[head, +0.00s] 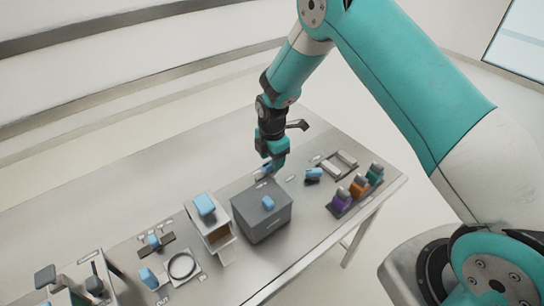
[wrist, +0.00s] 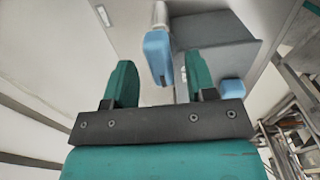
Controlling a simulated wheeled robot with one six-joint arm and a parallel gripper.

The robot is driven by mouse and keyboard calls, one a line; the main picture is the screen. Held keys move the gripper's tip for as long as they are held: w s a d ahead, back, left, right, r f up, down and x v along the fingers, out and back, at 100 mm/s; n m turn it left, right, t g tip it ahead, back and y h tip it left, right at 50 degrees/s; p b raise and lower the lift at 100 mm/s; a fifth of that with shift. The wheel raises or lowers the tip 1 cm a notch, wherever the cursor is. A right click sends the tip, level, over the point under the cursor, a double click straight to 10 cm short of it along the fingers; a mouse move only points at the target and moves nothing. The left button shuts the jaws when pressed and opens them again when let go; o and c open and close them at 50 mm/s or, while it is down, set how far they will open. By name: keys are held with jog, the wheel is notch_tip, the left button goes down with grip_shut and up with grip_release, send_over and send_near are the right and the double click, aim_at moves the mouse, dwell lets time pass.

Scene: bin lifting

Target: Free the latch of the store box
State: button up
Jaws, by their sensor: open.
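The store box (head: 258,226) is a dark grey box with a blue knob (head: 268,203) on top. It stands near the middle of the table. In the wrist view the box (wrist: 218,45) is at the upper right, with its knob (wrist: 231,91) at the right. The latch seems to be the blue handle (wrist: 158,55) beside the box. My gripper (wrist: 162,78) is open, and the handle shows between its two teal fingers, slightly ahead. No contact is visible. In the head view my gripper (head: 272,168) is low at the box's far side and partly hides the latch.
A white stand with a blue block (head: 204,204) is just left of the box. Right of it are a small blue piece (head: 313,174), a white tray (head: 338,164) and a rack of coloured containers (head: 358,187). More fixtures stand at the left, including a ring (head: 181,266).

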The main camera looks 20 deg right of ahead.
jog(key=shift+f, duration=0.9)
jog(key=shift+c, duration=0.5)
jog(key=c, duration=0.8)
